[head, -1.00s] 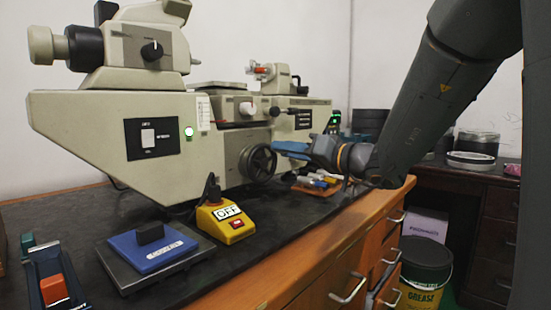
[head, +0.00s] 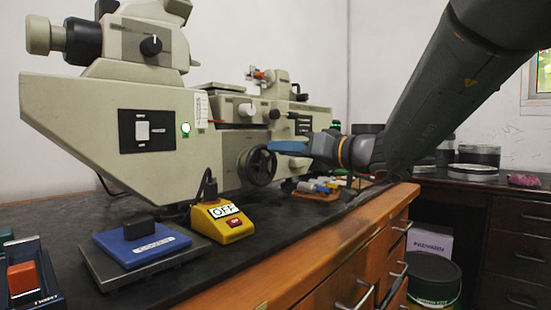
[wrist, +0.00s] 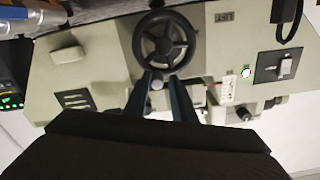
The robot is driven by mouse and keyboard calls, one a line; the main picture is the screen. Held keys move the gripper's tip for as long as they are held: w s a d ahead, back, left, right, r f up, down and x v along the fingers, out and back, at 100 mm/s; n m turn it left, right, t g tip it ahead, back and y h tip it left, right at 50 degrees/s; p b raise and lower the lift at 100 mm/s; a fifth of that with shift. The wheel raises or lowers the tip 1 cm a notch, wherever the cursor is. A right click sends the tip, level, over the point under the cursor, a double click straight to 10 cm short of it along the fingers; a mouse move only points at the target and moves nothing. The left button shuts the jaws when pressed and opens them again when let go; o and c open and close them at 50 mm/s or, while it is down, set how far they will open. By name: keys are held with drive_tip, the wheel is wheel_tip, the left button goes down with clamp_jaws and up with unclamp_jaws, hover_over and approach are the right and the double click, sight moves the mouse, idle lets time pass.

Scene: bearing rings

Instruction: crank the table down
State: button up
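The grey bench machine carries a dark spoked handwheel (head: 257,167) on its front, also at the top centre of the wrist view (wrist: 163,38). A small crank knob (wrist: 157,84) shows at the wheel's rim in the wrist view. The small flat table (head: 224,87) sits on top of the machine. My gripper (head: 271,146) reaches in from the right at the wheel's upper right rim. In the wrist view its two fingers (wrist: 160,77) stand apart, on either side of the knob. I see no clear grip; contact is hard to make out.
A yellow OFF switch box (head: 222,221) and a blue block on a dark plate (head: 95,262) stand on the bench in front of the machine. An orange tray with small parts (head: 318,194) lies right of the wheel. A grease bucket (head: 434,280) stands on the floor at right.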

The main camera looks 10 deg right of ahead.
drive_tip(key=shift+s+a+n+b, duration=0.2)
drive_tip(key=shift+n+b, duration=0.55)
drive_tip(key=shift+b, duration=1.15)
drive_tip(key=shift+s+a+n+b, duration=0.25)
drive_tip(key=shift+n+b, duration=0.45)
drive_tip(key=shift+b, duration=1.2)
drive_tip(key=shift+s+a+n+b, duration=0.1)
drive_tip(key=shift+a+n+b, duration=0.45)
drive_tip(key=shift+b, duration=1.35)
drive_tip(key=shift+d+r, duration=0.15)
drive_tip(key=shift+d, duration=0.1)
drive_tip(key=p+v, duration=0.8)
drive_tip(key=shift+s, duration=0.2)
drive_tip(key=shift+d, duration=0.1)
